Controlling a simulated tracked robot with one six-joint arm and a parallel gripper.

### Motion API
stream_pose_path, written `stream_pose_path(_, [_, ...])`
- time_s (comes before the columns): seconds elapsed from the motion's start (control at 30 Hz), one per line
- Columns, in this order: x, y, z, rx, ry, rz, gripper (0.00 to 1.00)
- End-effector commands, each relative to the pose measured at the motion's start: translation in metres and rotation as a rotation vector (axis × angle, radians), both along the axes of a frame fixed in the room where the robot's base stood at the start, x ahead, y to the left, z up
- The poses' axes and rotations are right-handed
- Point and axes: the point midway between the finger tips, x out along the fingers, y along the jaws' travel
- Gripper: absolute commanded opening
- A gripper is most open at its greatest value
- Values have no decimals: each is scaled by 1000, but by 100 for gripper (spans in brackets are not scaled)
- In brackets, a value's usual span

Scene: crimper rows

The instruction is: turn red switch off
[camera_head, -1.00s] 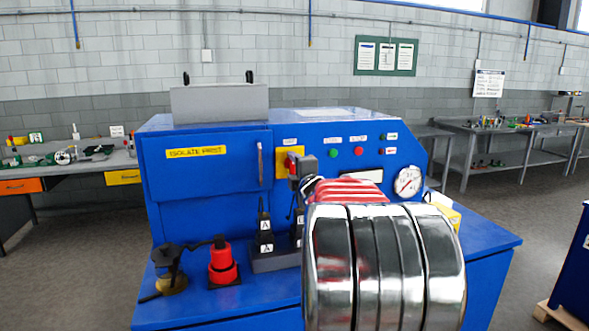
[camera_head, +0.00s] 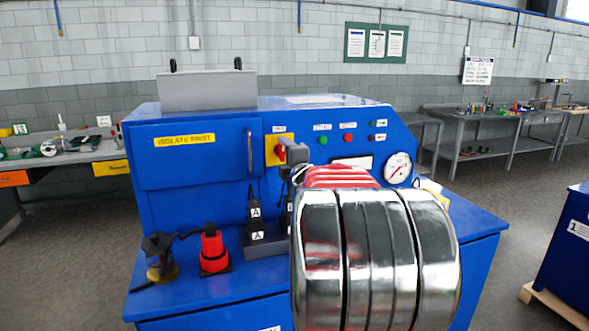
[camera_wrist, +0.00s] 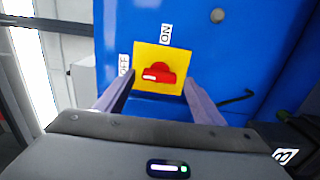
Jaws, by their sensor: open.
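The red switch (camera_wrist: 158,73) sits on a yellow square plate (camera_wrist: 174,55) on the blue machine front. In the wrist view an ON label (camera_wrist: 165,34) is above the plate and an OFF label (camera_wrist: 124,65) is at its left. A short white mark shows on the switch; I cannot tell which label it points to. My gripper (camera_wrist: 158,86) is open, its fingers on either side of the switch and close to the plate. I cannot tell whether they touch it.
The blue machine (camera_head: 205,183) has a green button (camera_head: 322,141), a red button (camera_head: 347,139) and a gauge (camera_head: 398,168) to the right. A vertical handle (camera_head: 250,155) stands left of the plate.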

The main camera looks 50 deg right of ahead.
Motion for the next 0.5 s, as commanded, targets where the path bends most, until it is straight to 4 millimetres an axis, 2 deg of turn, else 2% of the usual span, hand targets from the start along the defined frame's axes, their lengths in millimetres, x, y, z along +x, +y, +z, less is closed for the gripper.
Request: stream_pose_path(0.5, [-58, 32, 0, -1, 0, 0, 62])
